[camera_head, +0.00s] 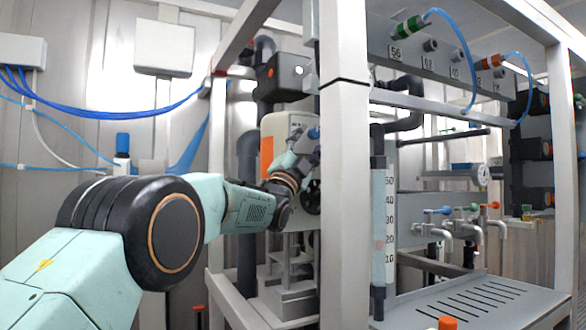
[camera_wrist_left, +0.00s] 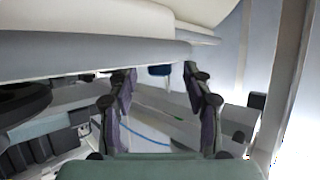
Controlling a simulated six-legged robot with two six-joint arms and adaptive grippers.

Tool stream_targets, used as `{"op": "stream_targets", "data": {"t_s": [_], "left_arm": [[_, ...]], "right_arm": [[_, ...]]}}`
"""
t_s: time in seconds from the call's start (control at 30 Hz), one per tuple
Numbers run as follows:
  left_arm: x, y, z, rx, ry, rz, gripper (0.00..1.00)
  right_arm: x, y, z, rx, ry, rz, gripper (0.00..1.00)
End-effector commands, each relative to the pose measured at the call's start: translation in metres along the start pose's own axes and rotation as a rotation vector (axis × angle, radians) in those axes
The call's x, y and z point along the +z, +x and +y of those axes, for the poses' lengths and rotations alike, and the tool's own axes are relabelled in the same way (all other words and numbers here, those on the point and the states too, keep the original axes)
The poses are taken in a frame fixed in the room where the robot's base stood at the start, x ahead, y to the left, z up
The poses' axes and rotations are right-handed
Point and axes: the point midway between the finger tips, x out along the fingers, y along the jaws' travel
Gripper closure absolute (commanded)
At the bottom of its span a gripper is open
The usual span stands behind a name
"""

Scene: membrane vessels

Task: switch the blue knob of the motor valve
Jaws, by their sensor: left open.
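The motor valve (camera_head: 285,128) is a beige housing with an orange label, mounted inside the white frame in the head view. Its blue knob (camera_head: 314,133) shows as a small blue patch beside the white post, partly hidden. My left gripper (camera_head: 305,145) is at the front of the valve, close to the knob. In the left wrist view the fingers (camera_wrist_left: 158,85) are spread and empty. A dark blue piece, likely the knob (camera_wrist_left: 160,70), shows beyond and between the fingertips. The pale housing (camera_wrist_left: 100,25) fills the top of that view. I cannot tell whether the fingers touch the knob.
A white upright post (camera_head: 344,160) stands just right of the gripper. Further right are a graduated tube (camera_head: 384,215), taps with coloured handles (camera_head: 445,230) and a slotted metal tray (camera_head: 480,298). Blue hoses (camera_head: 465,60) hang from the upper panel.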

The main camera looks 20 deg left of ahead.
Motion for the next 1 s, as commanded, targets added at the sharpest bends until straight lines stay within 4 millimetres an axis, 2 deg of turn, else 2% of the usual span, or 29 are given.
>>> {"op": "stream_targets", "data": {"t_s": [0.7,1.0], "left_arm": [[0.001,-0.076,-0.002,-0.001,-0.002,-0.002,0.5],[0.0,-0.096,-0.002,-0.003,0.0,0.0,0.5]], "right_arm": [[0.0,0.0,0.0,0.0,0.0,0.0,0.6],[0.0,0.0,0.0,0.0,0.0,0.0,0.6]]}}
